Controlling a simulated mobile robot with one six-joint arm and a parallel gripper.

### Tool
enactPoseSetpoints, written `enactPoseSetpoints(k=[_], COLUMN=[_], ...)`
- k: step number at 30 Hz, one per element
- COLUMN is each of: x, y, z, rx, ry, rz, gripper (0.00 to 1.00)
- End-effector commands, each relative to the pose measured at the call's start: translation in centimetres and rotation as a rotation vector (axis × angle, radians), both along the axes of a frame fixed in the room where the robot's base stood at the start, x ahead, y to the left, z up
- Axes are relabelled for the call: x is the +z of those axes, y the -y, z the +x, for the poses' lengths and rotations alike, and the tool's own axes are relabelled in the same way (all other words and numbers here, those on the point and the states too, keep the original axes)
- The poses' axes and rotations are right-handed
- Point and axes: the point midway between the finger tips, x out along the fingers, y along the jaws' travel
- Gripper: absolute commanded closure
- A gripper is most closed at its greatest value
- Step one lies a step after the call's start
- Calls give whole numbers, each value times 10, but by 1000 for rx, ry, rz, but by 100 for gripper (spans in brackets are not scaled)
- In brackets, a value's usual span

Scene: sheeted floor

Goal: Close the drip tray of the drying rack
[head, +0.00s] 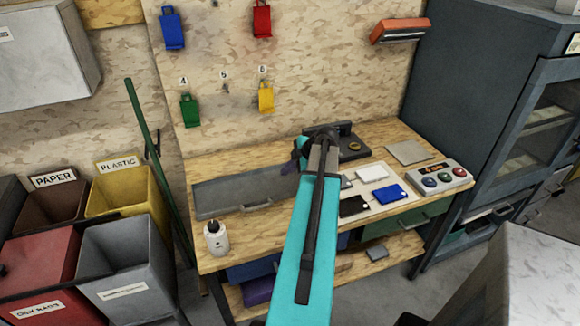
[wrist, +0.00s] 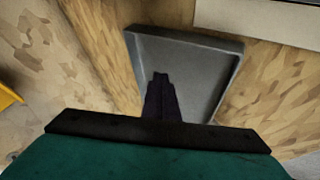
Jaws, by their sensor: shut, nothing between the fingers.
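My gripper (head: 318,136) is over the back middle of the wooden bench, close to the board wall. Its dark fingers also show in the wrist view (wrist: 160,80), shut and empty. Beyond them in the wrist view is a grey, tray-like piece with a raised rim (wrist: 226,75); I cannot tell whether they touch it. A tall blue-grey cabinet with glazed doors (head: 480,100) stands at the right in the head view. I cannot tell whether it is the drying rack. No drip tray can be made out for certain; my arm hides part of the bench.
The bench holds a long grey tray (head: 225,199), a white bottle (head: 216,240), a button box (head: 455,177) and small flat items. Waste bins (head: 125,268) stand at the left beside a green pole (head: 150,150). A pale block (head: 535,270) fills the lower right.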

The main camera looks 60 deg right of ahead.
Motion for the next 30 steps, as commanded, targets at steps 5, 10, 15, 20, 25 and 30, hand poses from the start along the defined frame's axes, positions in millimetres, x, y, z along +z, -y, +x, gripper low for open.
enactPoseSetpoints(k=[5, 10, 15, 20, 25, 30], x=[-14, -11, -12, -13, -13, -13], y=[1, 14, 22, 26, 26, 26], z=[13, 25, 34, 39, 40, 40], rx=[1, 0, 0, 0, -1, -2], ry=[0, 0, 0, -1, 0, 0], rz=[1, 0, 0, -1, -1, -1], gripper=[100, 100, 100, 100, 100, 100])
